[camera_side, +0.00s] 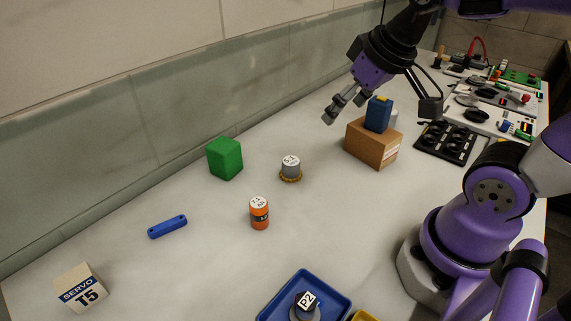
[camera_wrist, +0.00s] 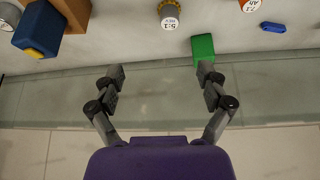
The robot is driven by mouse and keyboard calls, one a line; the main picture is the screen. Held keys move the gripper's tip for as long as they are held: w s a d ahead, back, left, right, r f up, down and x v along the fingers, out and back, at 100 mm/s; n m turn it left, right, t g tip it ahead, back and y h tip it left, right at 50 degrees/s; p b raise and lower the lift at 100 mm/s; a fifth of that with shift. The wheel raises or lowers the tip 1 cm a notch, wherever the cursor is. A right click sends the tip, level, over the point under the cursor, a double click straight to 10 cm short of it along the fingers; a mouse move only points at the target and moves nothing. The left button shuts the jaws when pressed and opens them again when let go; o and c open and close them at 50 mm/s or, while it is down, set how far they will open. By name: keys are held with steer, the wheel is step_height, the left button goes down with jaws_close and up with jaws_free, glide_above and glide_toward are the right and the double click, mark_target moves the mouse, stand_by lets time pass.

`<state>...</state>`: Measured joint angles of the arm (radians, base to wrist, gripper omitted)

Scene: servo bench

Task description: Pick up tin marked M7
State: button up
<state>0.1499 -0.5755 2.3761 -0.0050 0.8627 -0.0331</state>
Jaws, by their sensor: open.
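No M7 marking can be read in either view. A pale round-topped thing (camera_wrist: 9,16) shows at the left edge of the wrist view, and its marking is not legible. A pale piece also shows behind the blue block in the side view (camera_side: 394,118), mostly hidden; I cannot tell if it is the same thing. My gripper (camera_side: 345,107) is open and empty, held above the bench to the left of the blue block. Its spread fingers also show in the wrist view (camera_wrist: 161,72), with only bench and wall between them.
A blue block (camera_side: 378,114) stands on or against a brown box (camera_side: 369,146). A wall (camera_side: 100,175) borders the bench.

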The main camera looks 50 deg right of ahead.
steer(key=w+d+m+g+h, duration=0.1)
steer(key=w+d+m, duration=0.25)
steer(key=d, duration=0.65)
steer(key=m+g+h, duration=0.2)
steer(key=m, duration=0.2)
glide_toward(394, 115)
steer(key=w+d, duration=0.1)
steer(key=x, duration=0.5)
steer(key=shift+d+f, duration=0.2)
steer(key=shift+d, duration=0.1)
steer(key=x, duration=0.5)
steer(key=shift+w+a+f, duration=0.1)
steer(key=shift+w+f, duration=0.05)
steer(key=shift+f, duration=0.3)
steer(key=c, duration=1.3)
